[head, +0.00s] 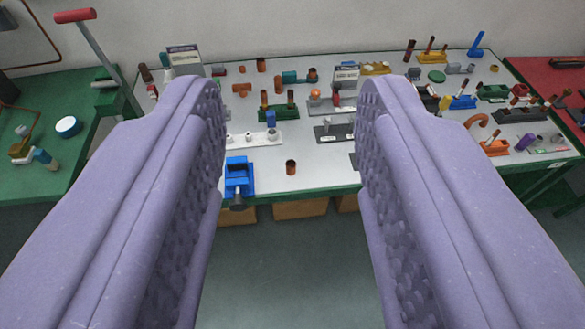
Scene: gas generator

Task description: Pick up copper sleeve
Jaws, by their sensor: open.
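A small copper sleeve (291,167) stands upright on the grey-topped table (320,181), near its front edge. It looks like a short dark-mouthed tube. My gripper (292,95) is open, with its two purple padded fingers on either side of the picture. The sleeve shows in the gap between the fingers, well beyond them and touching neither. Nothing is held. Other copper-coloured pieces stand further back on the table, such as a small tube (261,64) and a tee-shaped piece (242,89).
A blue vise (238,176) sits left of the sleeve at the front edge. A white strip with fittings (252,139) and a dark holder (333,132) lie behind it. A green table (60,160) is at left and a red one (545,82) at right. Boxes (300,208) stand below.

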